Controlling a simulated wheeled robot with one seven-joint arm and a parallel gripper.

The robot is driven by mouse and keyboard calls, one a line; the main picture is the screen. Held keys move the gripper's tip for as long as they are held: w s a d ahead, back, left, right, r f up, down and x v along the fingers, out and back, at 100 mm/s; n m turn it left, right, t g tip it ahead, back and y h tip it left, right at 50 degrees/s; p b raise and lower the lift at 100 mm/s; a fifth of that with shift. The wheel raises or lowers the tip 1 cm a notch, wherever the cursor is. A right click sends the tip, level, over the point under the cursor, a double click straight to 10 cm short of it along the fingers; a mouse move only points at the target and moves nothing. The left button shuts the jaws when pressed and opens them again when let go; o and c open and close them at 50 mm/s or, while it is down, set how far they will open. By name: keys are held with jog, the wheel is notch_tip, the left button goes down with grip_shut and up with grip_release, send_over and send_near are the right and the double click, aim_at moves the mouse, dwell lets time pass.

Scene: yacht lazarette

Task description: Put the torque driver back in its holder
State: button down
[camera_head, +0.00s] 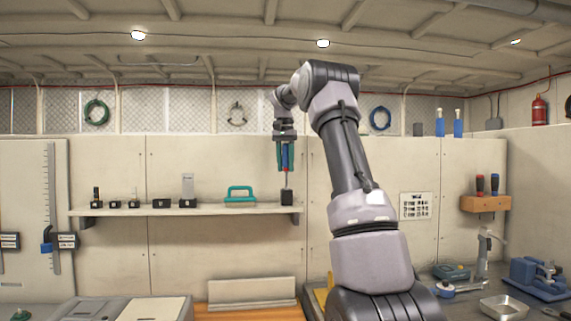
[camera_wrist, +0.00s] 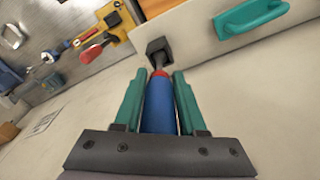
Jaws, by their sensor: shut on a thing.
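The torque driver (camera_head: 285,157) has a blue handle, a red collar and a thin shaft pointing down. My gripper (camera_head: 285,168) is shut on its handle, with a teal finger on each side. A small black block, the holder (camera_head: 287,198), stands at the right end of the wall shelf. The shaft reaches down to the top of this block; I cannot tell how far inside its tip is. In the wrist view the blue handle (camera_wrist: 160,107) lies between the fingers (camera_wrist: 159,76), and the shaft meets the black holder (camera_wrist: 158,46).
The shelf (camera_head: 200,210) also carries a teal-handled tool (camera_head: 240,195) just left of the holder and several small black blocks further left. A wooden rack with two screwdrivers (camera_head: 485,203) hangs at the right. A bench with tools and a metal tray (camera_head: 505,307) lies below.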

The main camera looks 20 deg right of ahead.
aim_at(285, 145)
jog(key=shift+f, duration=1.3)
jog(key=shift+c, duration=2)
grip_release()
jog(key=shift+r, duration=0.1)
jog(key=r, duration=1)
jog(key=shift+s+a, duration=0.2)
jog(key=shift+a, duration=0.1)
jog(key=shift+r, duration=0.25)
jog(key=shift+s+a, duration=0.1)
jog(key=shift+s, duration=0.05)
